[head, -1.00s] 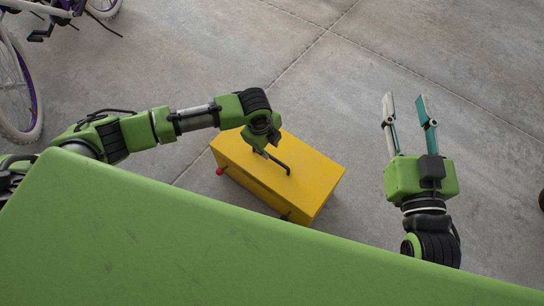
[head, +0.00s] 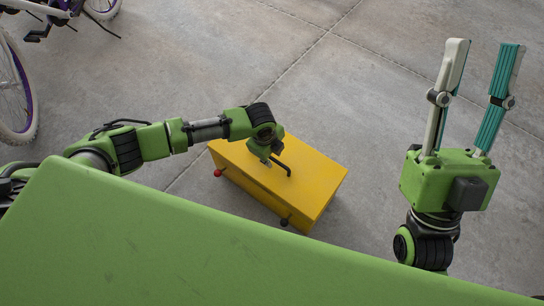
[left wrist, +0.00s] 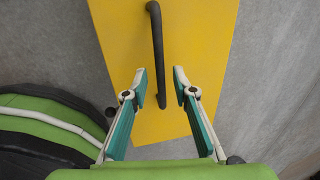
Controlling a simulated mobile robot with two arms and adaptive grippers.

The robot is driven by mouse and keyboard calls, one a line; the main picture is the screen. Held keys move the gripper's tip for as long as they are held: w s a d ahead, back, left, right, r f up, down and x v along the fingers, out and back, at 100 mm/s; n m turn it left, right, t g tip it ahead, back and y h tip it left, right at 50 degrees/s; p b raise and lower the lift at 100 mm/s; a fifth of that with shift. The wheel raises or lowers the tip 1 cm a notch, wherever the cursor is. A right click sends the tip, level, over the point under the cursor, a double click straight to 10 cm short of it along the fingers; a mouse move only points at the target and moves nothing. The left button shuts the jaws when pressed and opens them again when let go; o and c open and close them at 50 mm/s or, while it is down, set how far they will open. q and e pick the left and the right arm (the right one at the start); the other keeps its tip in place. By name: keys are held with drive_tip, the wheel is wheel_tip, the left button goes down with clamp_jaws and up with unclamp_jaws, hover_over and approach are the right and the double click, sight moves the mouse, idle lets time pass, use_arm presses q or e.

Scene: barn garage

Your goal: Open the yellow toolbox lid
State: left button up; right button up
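The yellow toolbox (head: 318,192) stands on the floor with its lid shut. A black bar handle (head: 286,169) is on its top; it also shows in the left wrist view (left wrist: 157,45). A red knob (head: 218,173) and a dark knob (head: 284,221) are on its near side. My left gripper (left wrist: 160,88) is over the toolbox top. Its fingers are apart on either side of the handle's near end; I cannot tell whether they reach down around it. In the head view its fingers are mostly hidden by the wrist. My right gripper (head: 485,46) is open and empty, right of the toolbox.
A bicycle (head: 18,85) with white tyres stands at the upper left. The grey concrete floor (head: 390,85) behind and to the right of the toolbox is clear.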

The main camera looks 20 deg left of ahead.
use_arm(q)
drive_tip(key=shift+f, duration=0.1)
clamp_jaws()
